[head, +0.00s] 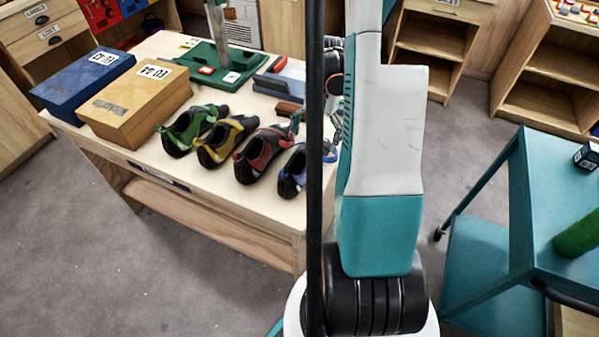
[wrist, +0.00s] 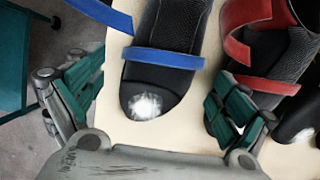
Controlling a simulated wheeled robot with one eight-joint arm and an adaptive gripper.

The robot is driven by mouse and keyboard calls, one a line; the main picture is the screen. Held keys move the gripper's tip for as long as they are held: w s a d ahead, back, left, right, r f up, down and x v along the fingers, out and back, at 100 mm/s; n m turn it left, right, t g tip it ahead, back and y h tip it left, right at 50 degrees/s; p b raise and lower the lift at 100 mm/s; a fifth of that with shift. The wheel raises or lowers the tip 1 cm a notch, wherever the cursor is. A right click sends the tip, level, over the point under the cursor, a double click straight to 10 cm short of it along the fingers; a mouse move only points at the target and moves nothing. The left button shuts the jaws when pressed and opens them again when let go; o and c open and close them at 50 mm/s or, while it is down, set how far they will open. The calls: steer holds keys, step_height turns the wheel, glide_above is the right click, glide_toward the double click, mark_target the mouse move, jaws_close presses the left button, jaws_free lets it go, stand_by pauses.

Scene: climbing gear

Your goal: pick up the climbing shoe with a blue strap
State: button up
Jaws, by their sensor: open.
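The climbing shoe with a blue strap (head: 292,176) stands at the right end of a row of shoes on the wooden table. My arm partly hides it in the head view. In the wrist view this blue-strapped shoe (wrist: 165,60) is black, with a pale worn patch on its rounded end. My gripper (wrist: 157,76) is open and empty, with one finger on each side of that end. The right finger overlaps the neighbouring red-strapped shoe (wrist: 265,50) in the picture; I cannot tell whether they touch.
Red (head: 262,153), yellow (head: 222,142) and green (head: 186,130) shoes stand to the left. Blue (head: 80,82) and tan (head: 135,95) boxes lie at the table's left. A teal cart (head: 535,170) holding a green roll (head: 577,236) stands at the right.

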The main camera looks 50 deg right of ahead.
steer(key=b+x, duration=0.1)
steer(key=x, duration=0.2)
steer(key=shift+w, duration=0.1)
steer(key=shift+r, duration=0.1)
steer(key=c, duration=1.3)
